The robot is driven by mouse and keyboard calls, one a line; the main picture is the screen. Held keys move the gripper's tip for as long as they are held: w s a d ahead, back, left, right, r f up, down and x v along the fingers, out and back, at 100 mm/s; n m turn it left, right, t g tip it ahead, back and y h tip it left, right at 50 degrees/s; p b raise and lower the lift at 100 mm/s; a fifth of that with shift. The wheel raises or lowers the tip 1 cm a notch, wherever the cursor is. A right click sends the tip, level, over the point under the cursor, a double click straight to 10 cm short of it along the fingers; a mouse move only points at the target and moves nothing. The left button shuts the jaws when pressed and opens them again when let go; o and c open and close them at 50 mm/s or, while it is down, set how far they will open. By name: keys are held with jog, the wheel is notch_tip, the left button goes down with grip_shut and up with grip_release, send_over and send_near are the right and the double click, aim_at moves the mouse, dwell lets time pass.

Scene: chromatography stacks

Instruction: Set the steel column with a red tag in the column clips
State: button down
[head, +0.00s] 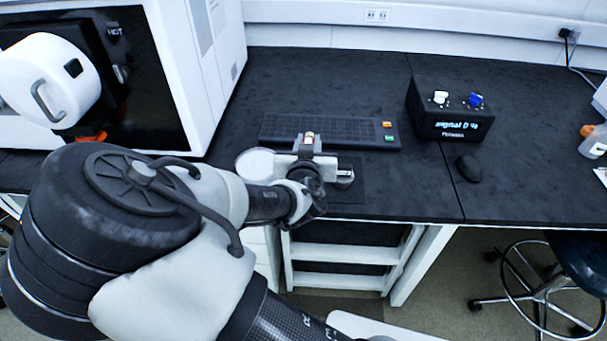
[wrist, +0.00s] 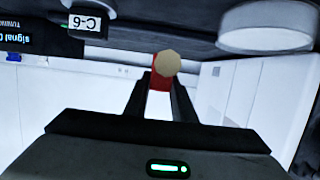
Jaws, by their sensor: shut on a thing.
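My gripper (head: 309,150) is over the front part of the black bench. It is shut on the steel column with a red tag (wrist: 157,83). In the wrist view the column is seen nearly end-on between my two fingers (wrist: 161,88), with a pale, many-sided end and red beside it. In the head view a small red and pale bit of the column (head: 309,138) shows at the fingertips; my gripper hides the rest. I cannot make out the column clips for certain in either view.
A dark gridded panel (head: 285,128) with orange and green buttons lies just behind my gripper. A black box with knobs (head: 450,112) and a mouse (head: 469,168) are to the right. A white instrument (head: 215,70) stands left.

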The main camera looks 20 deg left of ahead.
notch_tip(320, 180, down, 7)
jog(key=shift+f+b, duration=0.1)
jog(key=shift+b, duration=0.7)
jog(key=shift+f, duration=0.2)
jog(key=c, duration=1.5)
grip_release()
jog(key=shift+r, duration=0.15)
jog(key=shift+s+r, duration=0.1)
jog(key=shift+s, duration=0.05)
jog(key=p+v, duration=0.2)
jog(key=v, duration=0.9)
jog(key=shift+s+d+r, duration=0.1)
jog(key=shift+s, duration=0.2)
